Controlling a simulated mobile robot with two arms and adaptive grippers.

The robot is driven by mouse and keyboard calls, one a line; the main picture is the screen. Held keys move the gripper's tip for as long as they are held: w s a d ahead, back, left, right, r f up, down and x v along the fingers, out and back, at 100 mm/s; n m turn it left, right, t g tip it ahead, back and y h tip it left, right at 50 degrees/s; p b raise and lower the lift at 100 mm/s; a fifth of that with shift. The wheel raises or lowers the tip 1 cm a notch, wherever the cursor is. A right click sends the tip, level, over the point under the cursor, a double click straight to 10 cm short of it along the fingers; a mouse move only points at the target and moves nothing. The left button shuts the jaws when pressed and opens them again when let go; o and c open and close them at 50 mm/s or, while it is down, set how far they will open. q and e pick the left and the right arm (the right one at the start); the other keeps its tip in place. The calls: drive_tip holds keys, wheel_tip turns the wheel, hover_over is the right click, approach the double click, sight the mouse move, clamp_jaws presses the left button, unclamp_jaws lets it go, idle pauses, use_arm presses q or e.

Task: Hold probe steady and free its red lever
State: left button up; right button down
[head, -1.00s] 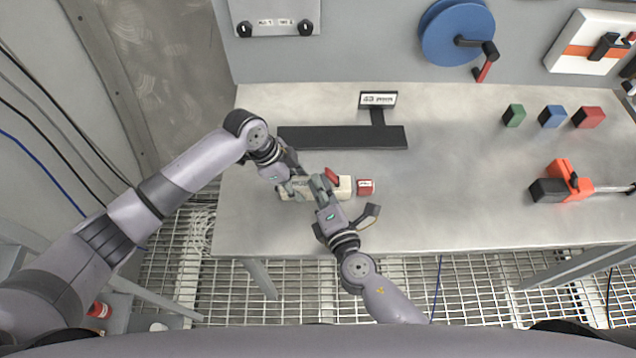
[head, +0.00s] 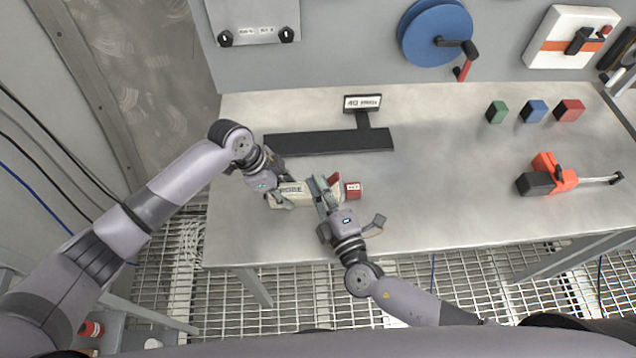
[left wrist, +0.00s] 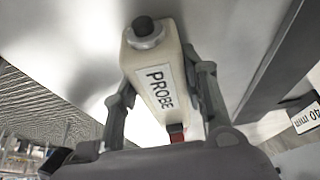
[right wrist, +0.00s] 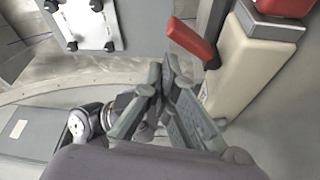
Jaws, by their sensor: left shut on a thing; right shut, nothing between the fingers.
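The cream probe (head: 292,194) lies above the bench, with a red end cap (head: 353,190) on its right. My left gripper (head: 275,188) is shut on its left part. In the left wrist view the fingers flank the probe body (left wrist: 158,85), which has a PROBE label and a black knob. The red lever (head: 334,180) sits near the cap. In the right wrist view the lever (right wrist: 192,41) stands out at a slant from the probe's side. My right gripper (right wrist: 164,78) is shut and empty, its tips just below the lever; I cannot tell if they touch.
A black bar (head: 330,141) with a 40 mm sign (head: 362,102) lies behind the probe. Green (head: 496,112), blue (head: 534,111) and red (head: 569,110) blocks and an orange-black tool (head: 550,177) are to the right. The bench (head: 440,190) between is clear.

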drive_tip(key=v, duration=0.6)
drive_tip(key=f+v, duration=0.1)
drive_tip(key=v, duration=0.3)
drive_tip(key=shift+a+f, duration=0.1)
drive_tip(key=shift+a, duration=0.2)
use_arm(q)
drive_tip(key=o, duration=1.4)
